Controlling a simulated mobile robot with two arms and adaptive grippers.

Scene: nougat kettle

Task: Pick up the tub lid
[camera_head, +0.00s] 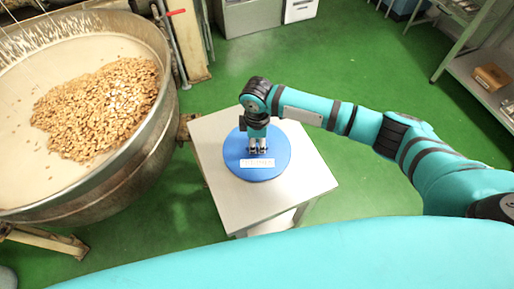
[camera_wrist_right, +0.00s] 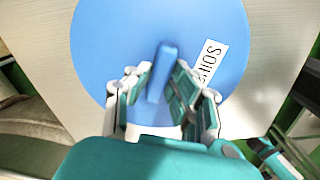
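The tub lid (camera_head: 279,153) is a flat blue disc with a white label. It lies on the small pale table. In the right wrist view the lid (camera_wrist_right: 110,40) fills the upper middle, with a raised blue bar handle (camera_wrist_right: 163,68) at its centre. My right gripper (camera_head: 258,150) points down over the lid. In the right wrist view its fingers (camera_wrist_right: 160,82) stand on either side of the handle, open, with narrow gaps beside it. My left gripper is not in view.
The pale table (camera_head: 225,205) has bare surface around the lid. A large metal kettle (camera_head: 150,130) full of nuts (camera_head: 100,105) stands close on the left. Shelving (camera_head: 465,70) stands at the upper right. Green floor is clear between.

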